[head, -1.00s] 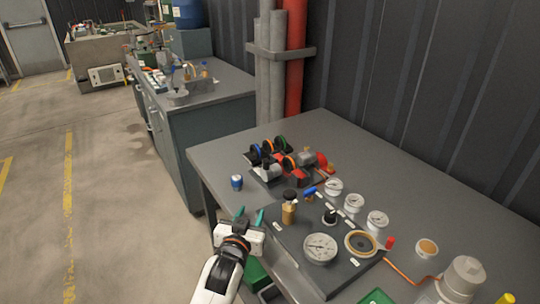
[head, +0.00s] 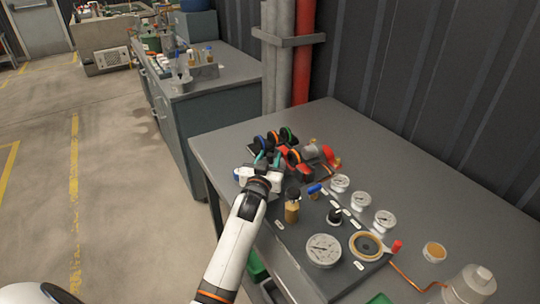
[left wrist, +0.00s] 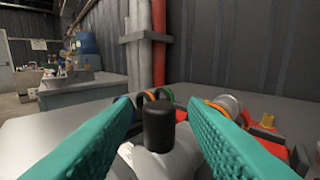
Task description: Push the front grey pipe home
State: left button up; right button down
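The small pump assembly, with a red body (head: 327,153), grey parts and blue, orange and green rings, sits on the grey bench. My left gripper (head: 268,159) is at its near left side and covers much of the front grey pipe in the head view. In the left wrist view, the teal fingers stand apart on either side of a pale grey rounded part (left wrist: 168,162), which seems to be the front pipe, with a black upright knob (left wrist: 159,127) on it. I cannot tell whether the fingers touch it. My right gripper is not in view.
A dark panel with a large gauge (head: 323,250), smaller gauges (head: 341,183) and a brass fitting (head: 292,208) lies close to the right of my left arm. Vertical grey and red pipes (head: 304,60) stand behind the bench. The bench's far right part (head: 400,165) is clear.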

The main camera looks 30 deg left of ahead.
pick_arm(q)
jog(key=shift+w+a, duration=0.25)
jog(key=shift+w, duration=0.4)
grip_shut()
jog(key=w+d+b, duration=0.2)
jog(key=w, duration=0.1)
jog(key=shift+w+d, duration=0.1)
jog(key=shift+w, duration=0.15)
jog(key=shift+r, duration=0.15)
jog(key=shift+c, duration=1.2)
grip_release()
jog(key=shift+o, duration=1.2)
jog(key=shift+w+d, duration=0.1)
